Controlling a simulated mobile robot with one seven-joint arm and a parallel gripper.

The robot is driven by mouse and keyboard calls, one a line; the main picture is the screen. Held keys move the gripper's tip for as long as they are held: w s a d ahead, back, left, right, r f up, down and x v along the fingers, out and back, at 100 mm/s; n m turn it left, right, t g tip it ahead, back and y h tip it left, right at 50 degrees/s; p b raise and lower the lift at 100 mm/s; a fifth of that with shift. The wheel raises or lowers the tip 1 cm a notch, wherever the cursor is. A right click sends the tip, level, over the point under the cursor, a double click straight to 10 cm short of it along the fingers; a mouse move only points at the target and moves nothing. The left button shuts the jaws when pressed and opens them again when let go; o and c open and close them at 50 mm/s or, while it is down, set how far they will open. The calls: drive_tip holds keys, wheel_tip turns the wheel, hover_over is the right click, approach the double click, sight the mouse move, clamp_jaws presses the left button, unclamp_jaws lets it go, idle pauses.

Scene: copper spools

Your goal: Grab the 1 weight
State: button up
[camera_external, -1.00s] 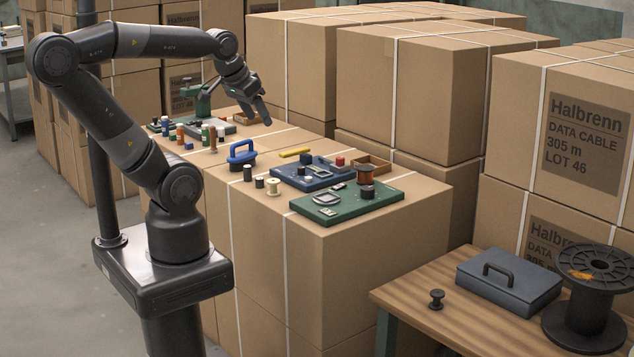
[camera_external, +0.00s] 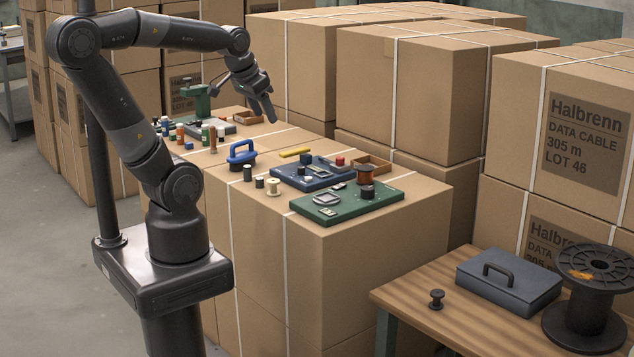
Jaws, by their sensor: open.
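Several small dark pieces that could be weights stand on the cartons: a dark cylinder (camera_external: 247,173), and a shorter one (camera_external: 260,182) beside a pale spool (camera_external: 273,187). No number is readable on them, so I cannot tell which is the 1 weight. My gripper (camera_external: 264,112) is open and appears empty. It hangs above the far part of the carton top, up and behind these pieces in the picture, well apart from them.
A blue-handled tool (camera_external: 242,153) stands near the cylinders. Bottles and a green stand (camera_external: 199,98) crowd the far left. Tall cartons (camera_external: 420,100) rise behind.

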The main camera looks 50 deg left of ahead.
drive_tip(key=w+a+f+g, duration=0.1)
drive_tip(key=w+a+f, duration=0.2)
drive_tip(key=w+a, duration=0.45)
drive_tip(key=m+g, duration=0.2)
drive_tip(key=g, duration=0.1)
hover_over(259, 178)
drive_tip(key=f, duration=1.3)
drive_tip(key=s+f, duration=0.1)
drive_tip(key=f, duration=0.6)
drive_tip(key=shift+d+f, duration=0.2)
drive_tip(key=shift+d, duration=0.15)
drive_tip(key=shift+w+a+f, duration=0.1)
drive_tip(key=shift+w+f, duration=0.05)
drive_tip(key=shift+f, duration=0.9)
drive_tip(key=shift+w+a+f, duration=0.1)
drive_tip(key=shift+w+f, duration=0.05)
drive_tip(key=shift+f, duration=0.9)
drive_tip(key=shift+w+a+f, duration=0.1)
drive_tip(key=shift+w+f, duration=0.05)
drive_tip(key=shift+f, duration=0.9)
drive_tip(key=shift+c, duration=0.2)
clamp_jaws()
